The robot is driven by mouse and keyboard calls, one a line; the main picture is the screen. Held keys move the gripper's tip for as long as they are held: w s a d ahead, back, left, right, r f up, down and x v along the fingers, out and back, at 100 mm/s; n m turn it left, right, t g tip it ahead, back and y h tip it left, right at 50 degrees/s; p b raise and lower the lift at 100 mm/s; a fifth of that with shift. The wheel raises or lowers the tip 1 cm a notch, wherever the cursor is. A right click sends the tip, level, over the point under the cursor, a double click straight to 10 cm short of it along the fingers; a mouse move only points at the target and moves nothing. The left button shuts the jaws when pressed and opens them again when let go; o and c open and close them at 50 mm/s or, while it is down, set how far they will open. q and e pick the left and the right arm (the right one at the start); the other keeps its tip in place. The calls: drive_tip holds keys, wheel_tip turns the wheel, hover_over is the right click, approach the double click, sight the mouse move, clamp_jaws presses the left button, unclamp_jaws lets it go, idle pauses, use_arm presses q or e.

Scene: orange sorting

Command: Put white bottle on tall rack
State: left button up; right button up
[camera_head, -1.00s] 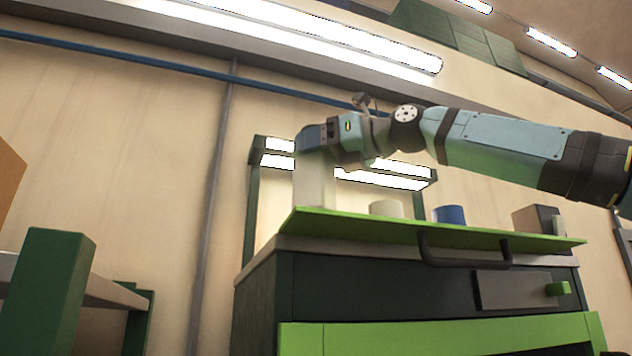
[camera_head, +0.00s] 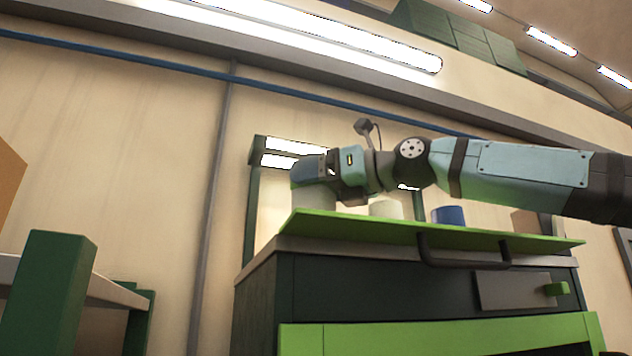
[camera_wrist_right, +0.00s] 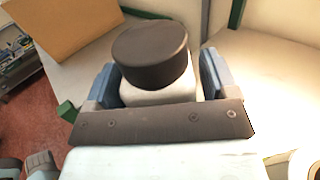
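My right gripper (camera_head: 313,178) comes in from the right in the head view and points left, low over the left end of the green counter top. A white bottle (camera_head: 315,198) shows just below it, its base hidden behind the counter edge. In the right wrist view, the bottle's dark round cap (camera_wrist_right: 151,56) and white upper body (camera_wrist_right: 160,94) are between the two blue fingers of the right gripper (camera_wrist_right: 160,85). The fingers stand close on both sides; whether they touch it is unclear. My left gripper is out of view. I cannot identify the tall rack with certainty.
A pale cup (camera_head: 386,209) and a blue cup (camera_head: 448,214) stand right of the bottle on the counter top (camera_head: 350,227). A dark green frame with lights (camera_head: 257,200) rises behind. A green-posted table (camera_head: 52,290) stands at the left, with free floor space between.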

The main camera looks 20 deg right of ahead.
drive_tip(key=shift+o, duration=0.3)
drive_tip(key=shift+r+p, duration=0.4)
drive_tip(key=shift+r, duration=0.05)
use_arm(q)
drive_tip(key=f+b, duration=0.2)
drive_tip(key=b, duration=0.1)
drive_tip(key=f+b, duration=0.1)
drive_tip(key=b, duration=0.1)
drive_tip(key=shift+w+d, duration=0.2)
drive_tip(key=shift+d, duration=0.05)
use_arm(e)
drive_tip(key=v, duration=1.2)
drive_tip(key=shift+f, duration=0.2)
drive_tip(key=shift+s, duration=0.1)
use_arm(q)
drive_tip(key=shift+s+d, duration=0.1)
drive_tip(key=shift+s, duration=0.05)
